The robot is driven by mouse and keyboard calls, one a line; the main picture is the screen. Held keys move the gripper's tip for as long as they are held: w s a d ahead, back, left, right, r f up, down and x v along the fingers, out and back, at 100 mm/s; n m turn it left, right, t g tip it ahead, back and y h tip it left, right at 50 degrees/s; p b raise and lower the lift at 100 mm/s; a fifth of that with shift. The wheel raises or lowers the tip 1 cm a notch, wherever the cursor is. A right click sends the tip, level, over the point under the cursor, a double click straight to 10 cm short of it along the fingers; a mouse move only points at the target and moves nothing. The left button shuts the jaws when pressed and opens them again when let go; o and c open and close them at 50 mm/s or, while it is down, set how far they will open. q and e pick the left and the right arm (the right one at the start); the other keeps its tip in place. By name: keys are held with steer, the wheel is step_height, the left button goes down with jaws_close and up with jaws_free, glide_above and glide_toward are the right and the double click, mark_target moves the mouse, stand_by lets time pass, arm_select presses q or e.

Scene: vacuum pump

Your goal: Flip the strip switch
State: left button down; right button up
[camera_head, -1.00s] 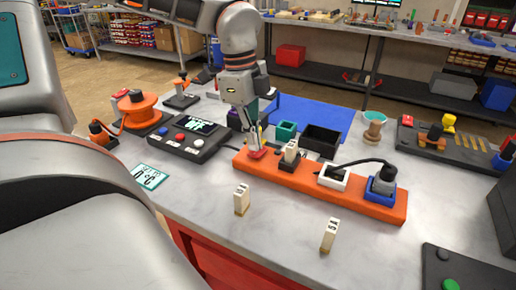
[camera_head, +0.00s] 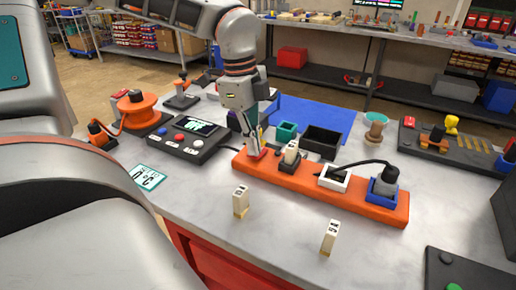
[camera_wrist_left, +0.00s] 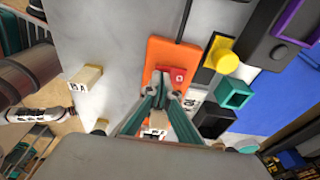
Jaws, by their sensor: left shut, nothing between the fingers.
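The orange power strip (camera_head: 325,191) lies on the grey table with a red switch (camera_head: 257,154) at its left end. The red switch also shows in the wrist view (camera_wrist_left: 178,76), just beyond my fingertips. My left gripper (camera_head: 253,151) points down at that end of the strip. Its fingers are shut with nothing between them, and the tips (camera_wrist_left: 167,92) are at or very near the switch. I cannot tell whether they touch it, or which way the switch is set. My right gripper is not in view.
Plugs stand in the strip: a beige one (camera_head: 291,152), a white one with a black cable (camera_head: 334,179) and a blue-and-grey one (camera_head: 383,186). Two beige blocks (camera_head: 240,202) (camera_head: 329,238) stand in front. A black control box (camera_head: 190,137) sits left, and an open black bin (camera_head: 321,141) behind.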

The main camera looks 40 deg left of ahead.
arm_select(q)
steer(key=shift+f, duration=0.3)
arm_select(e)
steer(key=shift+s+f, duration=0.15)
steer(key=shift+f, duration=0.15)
arm_select(q)
steer(key=shift+r+p, duration=0.4)
steer(key=shift+r, duration=3.15)
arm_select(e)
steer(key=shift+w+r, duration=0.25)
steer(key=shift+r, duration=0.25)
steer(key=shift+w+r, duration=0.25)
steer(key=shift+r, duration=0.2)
